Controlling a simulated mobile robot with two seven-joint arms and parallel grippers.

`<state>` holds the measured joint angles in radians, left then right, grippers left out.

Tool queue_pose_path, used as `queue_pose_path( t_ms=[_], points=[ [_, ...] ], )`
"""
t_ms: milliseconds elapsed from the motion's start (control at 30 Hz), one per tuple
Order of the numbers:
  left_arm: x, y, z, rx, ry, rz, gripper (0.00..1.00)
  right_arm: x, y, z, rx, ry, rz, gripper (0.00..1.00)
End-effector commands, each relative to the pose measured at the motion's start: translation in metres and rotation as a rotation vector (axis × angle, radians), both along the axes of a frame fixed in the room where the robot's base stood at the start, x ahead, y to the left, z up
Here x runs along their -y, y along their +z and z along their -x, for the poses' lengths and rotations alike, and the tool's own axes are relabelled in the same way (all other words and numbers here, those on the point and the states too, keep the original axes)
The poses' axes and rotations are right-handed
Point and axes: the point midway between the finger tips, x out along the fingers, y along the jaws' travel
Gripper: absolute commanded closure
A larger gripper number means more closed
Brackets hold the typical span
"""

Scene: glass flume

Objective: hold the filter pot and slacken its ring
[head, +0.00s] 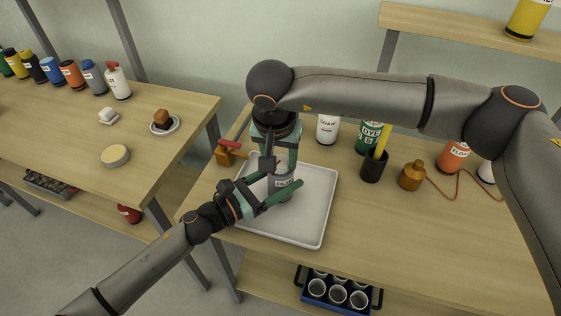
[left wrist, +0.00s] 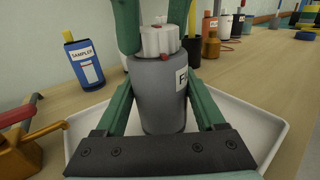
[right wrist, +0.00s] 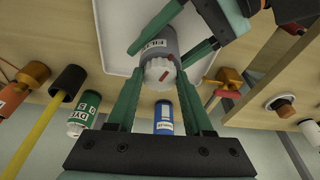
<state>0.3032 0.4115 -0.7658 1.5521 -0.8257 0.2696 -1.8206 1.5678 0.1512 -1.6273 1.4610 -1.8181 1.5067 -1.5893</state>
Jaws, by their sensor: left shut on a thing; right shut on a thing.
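The filter pot (left wrist: 160,95) is a grey cylinder with a partly hidden label. It stands upright over the white tray (head: 312,215). Its white ribbed ring (right wrist: 158,72) sits on top, with a red mark on it and another red mark on the pot's rim. My left gripper (head: 281,183) is shut on the pot's body from the side, one finger on each side. My right gripper (left wrist: 155,30) comes down from above and is shut on the ring. In the head view the ring is hidden behind my right gripper and arm.
A brass valve with a red handle (head: 228,152) stands left of the tray. Behind are a white bottle (head: 327,130), a green dye bottle (head: 368,136), a black cup (head: 374,167) and a brass weight-like object (head: 411,175) with a red cord. The bench's front right is clear.

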Motion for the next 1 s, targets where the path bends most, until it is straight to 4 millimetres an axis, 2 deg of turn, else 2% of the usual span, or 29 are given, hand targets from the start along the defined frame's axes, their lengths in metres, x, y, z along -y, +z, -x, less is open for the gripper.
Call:
queue_pose_path(
  t_ms=[167,700,1000],
  points=[
    [-0.0002,-0.0001,-0.0001,-0.001,0.001,0.001,0.93,0.0016,-0.0002,-0.0002,-0.001,0.065,0.001,0.80],
    [-0.0002,-0.0001,-0.0001,-0.001,0.000,0.001,0.93,0.0053,-0.0005,-0.0011,-0.001,0.723,0.000,0.80],
    [-0.0003,-0.0001,-0.0001,-0.001,0.001,0.001,0.93,0.0053,-0.0005,-0.0009,-0.002,0.782,0.001,0.80]
  ],
)
